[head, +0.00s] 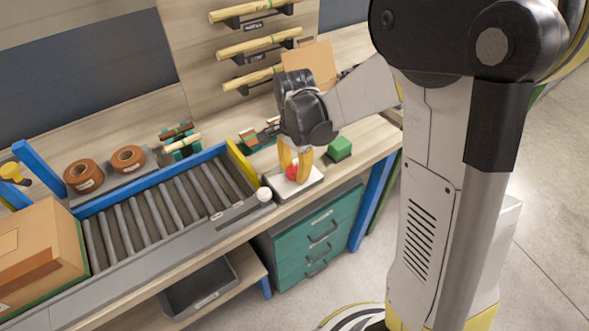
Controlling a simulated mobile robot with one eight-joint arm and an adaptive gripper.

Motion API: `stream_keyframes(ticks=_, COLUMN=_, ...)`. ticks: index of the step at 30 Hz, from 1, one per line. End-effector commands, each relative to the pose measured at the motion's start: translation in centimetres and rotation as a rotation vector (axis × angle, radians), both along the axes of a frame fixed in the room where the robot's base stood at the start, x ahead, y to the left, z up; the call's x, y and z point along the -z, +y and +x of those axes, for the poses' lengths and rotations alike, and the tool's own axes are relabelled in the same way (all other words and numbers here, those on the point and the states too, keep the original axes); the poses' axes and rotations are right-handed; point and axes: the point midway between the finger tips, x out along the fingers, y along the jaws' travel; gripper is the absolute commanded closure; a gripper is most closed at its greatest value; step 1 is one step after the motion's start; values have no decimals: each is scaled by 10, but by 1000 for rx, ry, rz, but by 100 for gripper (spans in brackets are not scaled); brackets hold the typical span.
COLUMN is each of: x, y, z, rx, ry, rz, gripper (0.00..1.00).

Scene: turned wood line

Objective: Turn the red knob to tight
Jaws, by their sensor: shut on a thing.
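The red knob (292,172) sits on a white base plate (306,185) near the front edge of the bench. My gripper (294,167) comes down on it from above, with its yellow fingers shut around the knob. The fingers hide part of the knob. I cannot read any mark on the plate or tell which way the knob is turned.
A green block (339,147) lies close to the right of the plate. A white round cap (264,194) and the roller conveyor (160,205) with its yellow end stop (240,161) lie to the left. A cardboard box (38,255) sits on the conveyor. Green drawers (318,235) stand below.

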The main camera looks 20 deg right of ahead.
Motion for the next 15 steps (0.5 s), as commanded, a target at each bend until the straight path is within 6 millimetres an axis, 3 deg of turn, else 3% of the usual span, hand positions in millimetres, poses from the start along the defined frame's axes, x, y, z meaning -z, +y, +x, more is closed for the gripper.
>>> stream_keyframes(ticks=15, x=1, y=0, z=-1, rx=35, ry=1, rz=0, gripper=95)
